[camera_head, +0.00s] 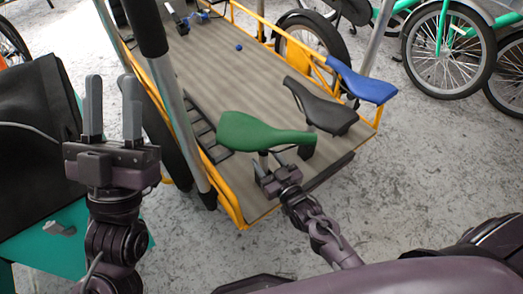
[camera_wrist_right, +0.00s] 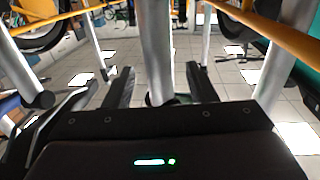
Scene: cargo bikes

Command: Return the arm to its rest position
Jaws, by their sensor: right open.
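My right gripper (camera_head: 275,165) is just below a green saddle (camera_head: 262,132) that stands over the near end of the cargo bike's flat bed. In the right wrist view its two dark fingers (camera_wrist_right: 158,82) are spread, with a silver post (camera_wrist_right: 156,40) between them; whether they touch it I cannot tell. The saddle hides part of the fingers in the head view. My left gripper (camera_head: 113,92) is raised at the left, its two grey fingers pointing up and apart, with nothing between them.
A black saddle (camera_head: 318,106) and a blue saddle (camera_head: 361,82) stand right of the green one. Grey tubes rise beside my left gripper. Parked bikes stand upper right; floor at lower right is partly clear.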

